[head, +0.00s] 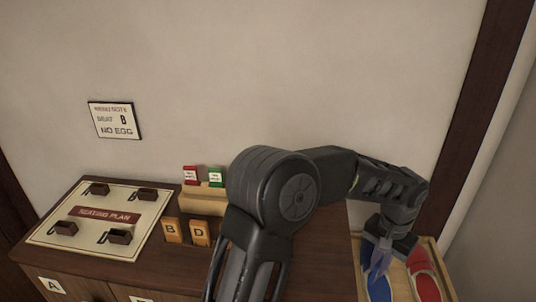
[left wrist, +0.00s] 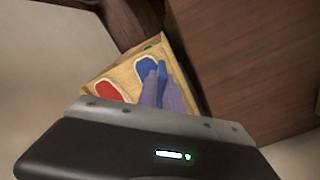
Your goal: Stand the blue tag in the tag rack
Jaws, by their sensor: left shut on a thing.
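The tag rack (head: 205,200) is a light wooden block on the dark cabinet, left of my arm. A red tag (head: 190,176) and a green tag (head: 216,177) stand in it; my arm hides its right end. My left gripper (head: 377,262) points down over a wooden tray at the far right. Its purplish fingers, also in the left wrist view (left wrist: 162,92), are shut on a small blue piece, apparently the blue tag (left wrist: 162,72). The fingers mostly hide it. My right gripper is not in view.
The wooden tray (head: 440,262) holds red (head: 424,275) and blue (head: 378,287) pale-edged shapes. Wooden blocks marked B (head: 171,230) and D (head: 200,233) stand before the rack. A seating plan board (head: 150,207) lies left. A sign (head: 115,120) hangs on the wall.

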